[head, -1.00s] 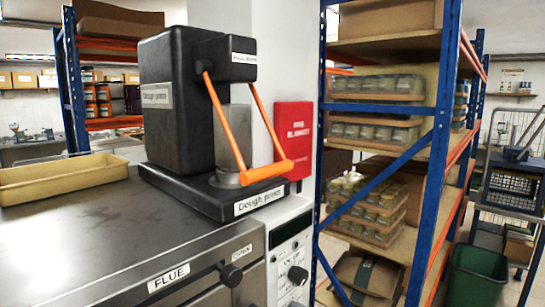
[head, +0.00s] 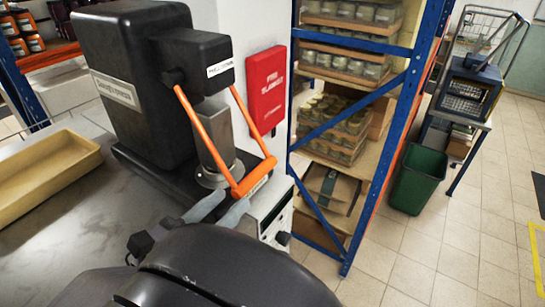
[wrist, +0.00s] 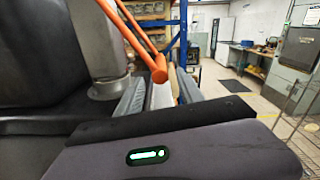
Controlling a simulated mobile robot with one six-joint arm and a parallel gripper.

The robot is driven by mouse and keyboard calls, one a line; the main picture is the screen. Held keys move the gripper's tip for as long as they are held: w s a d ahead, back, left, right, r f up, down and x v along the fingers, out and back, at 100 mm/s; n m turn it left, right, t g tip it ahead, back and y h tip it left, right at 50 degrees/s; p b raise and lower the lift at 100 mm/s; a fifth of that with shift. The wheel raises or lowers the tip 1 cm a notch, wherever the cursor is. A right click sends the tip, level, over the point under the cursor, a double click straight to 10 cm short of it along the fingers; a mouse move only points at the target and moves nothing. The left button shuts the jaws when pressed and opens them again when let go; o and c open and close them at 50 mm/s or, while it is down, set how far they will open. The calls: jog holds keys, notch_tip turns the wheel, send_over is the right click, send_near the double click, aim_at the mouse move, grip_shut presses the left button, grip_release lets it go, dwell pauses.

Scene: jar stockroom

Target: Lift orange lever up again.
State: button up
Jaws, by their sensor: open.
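The orange lever (head: 254,177) is on the black dough press (head: 135,80). Its two arms slope down from the press head to a thick crossbar, which hangs low in front of the metal cylinder (head: 214,145). My gripper (head: 220,209) is open, with its grey fingers just below and in front of the crossbar's near end. In the wrist view the orange crossbar (wrist: 158,73) shows end-on, above the gap between my fingers (wrist: 160,95). I cannot tell whether they touch it. My wrist hides part of the press base's front.
A tan tray (head: 45,170) lies on the metal worktop left of the press. A red fire blanket box (head: 265,90) hangs on the wall behind it. A blue-posted shelf rack (head: 390,130) with jars stands to the right, with a green bin (head: 418,180) beyond it.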

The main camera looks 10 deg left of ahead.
aim_at(256, 176)
jog(key=b+x, duration=0.3)
jog(key=x, duration=0.5)
jog(key=shift+w+d+f+b, duration=0.1)
jog(key=shift+w+d+b, duration=0.1)
jog(key=shift+w+b, duration=0.15)
jog(key=shift+w+d, duration=0.1)
jog(key=shift+w, duration=0.25)
jog(key=shift+r, duration=0.2)
grip_shut()
jog(key=shift+f, duration=0.1)
